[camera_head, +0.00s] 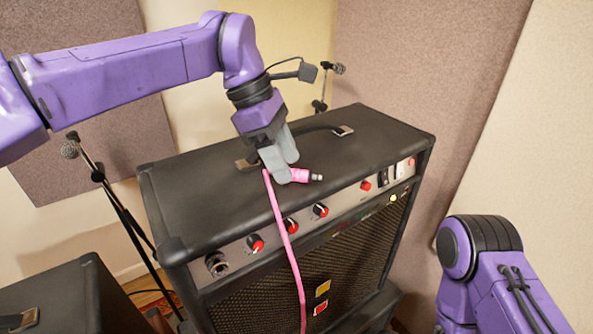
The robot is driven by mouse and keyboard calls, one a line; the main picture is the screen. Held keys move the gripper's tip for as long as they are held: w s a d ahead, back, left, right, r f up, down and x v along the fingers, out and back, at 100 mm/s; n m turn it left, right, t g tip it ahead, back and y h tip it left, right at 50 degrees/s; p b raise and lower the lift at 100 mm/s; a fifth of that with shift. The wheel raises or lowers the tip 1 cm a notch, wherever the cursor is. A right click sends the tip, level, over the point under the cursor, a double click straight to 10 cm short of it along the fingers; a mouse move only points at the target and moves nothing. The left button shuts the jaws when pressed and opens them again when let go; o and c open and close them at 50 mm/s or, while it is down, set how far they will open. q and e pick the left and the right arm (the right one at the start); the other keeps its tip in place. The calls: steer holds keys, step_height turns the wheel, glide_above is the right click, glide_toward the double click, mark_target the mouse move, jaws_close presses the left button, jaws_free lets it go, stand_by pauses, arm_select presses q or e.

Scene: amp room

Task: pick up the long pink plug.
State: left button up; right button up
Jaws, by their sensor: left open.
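The long pink plug (303,176) lies on the top of the black amp, near its front edge, with its metal tip pointing right. Its pink cable (283,238) comes out left of my fingers and hangs down the amp's front. My left gripper (283,172) is open, with its grey fingers pointing down at the plug. The fingers hide the plug's rear part, and I cannot tell whether they touch it. My right arm shows at the lower right, but its gripper is out of view.
The amp (195,205) has a carry handle (312,129) on top and a front row of knobs (256,243), switches and a socket (217,264). Microphone stands (130,225) are at the left and behind. A second black cabinet (75,300) stands at the lower left.

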arm_select(q)
steer(key=shift+w+d+f, duration=0.1)
steer(key=shift+w+f, duration=0.15)
steer(key=shift+f, duration=0.2)
steer(key=shift+w+d+f, duration=0.1)
steer(key=shift+w+f, duration=0.15)
steer(key=shift+f, duration=0.2)
steer(key=shift+s+r, duration=0.2)
steer(key=shift+s, duration=0.3)
steer(key=shift+c, duration=0.6)
steer(key=shift+s, duration=0.1)
steer(key=c, duration=0.5)
steer(key=shift+w, duration=0.2)
jaws_close()
steer(key=shift+r, duration=0.1)
